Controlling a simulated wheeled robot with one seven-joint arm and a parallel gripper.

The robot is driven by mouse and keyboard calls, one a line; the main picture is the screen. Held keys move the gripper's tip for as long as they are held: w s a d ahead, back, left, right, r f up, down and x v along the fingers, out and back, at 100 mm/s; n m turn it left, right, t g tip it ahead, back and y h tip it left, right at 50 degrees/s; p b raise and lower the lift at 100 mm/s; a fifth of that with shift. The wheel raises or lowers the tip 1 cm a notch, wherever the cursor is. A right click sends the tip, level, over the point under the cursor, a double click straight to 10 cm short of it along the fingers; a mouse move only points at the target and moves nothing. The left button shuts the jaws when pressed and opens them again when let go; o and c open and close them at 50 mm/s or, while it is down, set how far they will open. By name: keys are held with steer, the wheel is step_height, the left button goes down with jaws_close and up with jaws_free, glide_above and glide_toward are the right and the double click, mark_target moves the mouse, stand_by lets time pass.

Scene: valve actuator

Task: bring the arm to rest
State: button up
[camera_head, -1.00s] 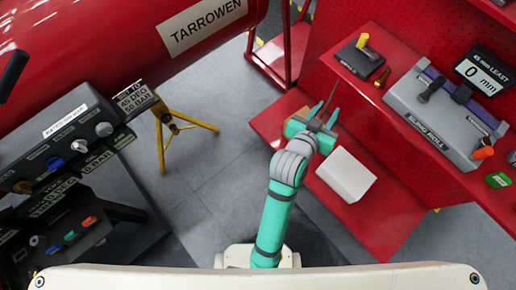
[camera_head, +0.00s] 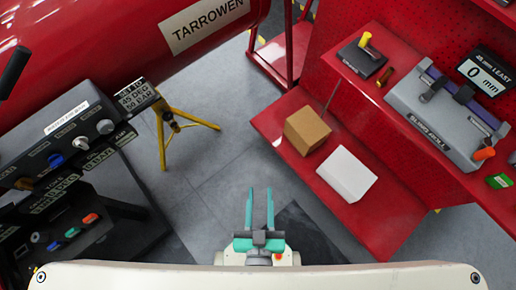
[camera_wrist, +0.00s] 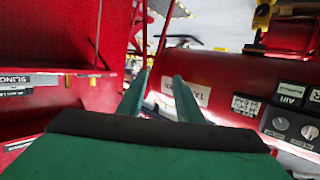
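My gripper (camera_head: 259,208) is close in front of my own body, at the bottom middle of the head view. Its two teal fingers point up the picture, parallel and apart, with nothing visible between them. In the wrist view the fingers of my gripper (camera_wrist: 160,92) are also apart and empty. The gripper is over the grey floor, clear of the red shelf (camera_head: 385,222) on the right and the black control bench on the left.
A brown box (camera_head: 307,130) and a white box (camera_head: 346,174) sit on the low red shelf. The control panel (camera_head: 70,140) is at left, a yellow stand (camera_head: 176,128) behind it, and a red tank (camera_head: 110,50) at the back. Floor is free between.

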steer(key=shift+a+r+v, duration=0.1)
steer(key=shift+a+v, duration=0.05)
steer(key=shift+v, duration=0.65)
steer(key=shift+a+r+v, duration=0.1)
steer(key=shift+a+v, duration=0.05)
steer(key=shift+v, duration=0.6)
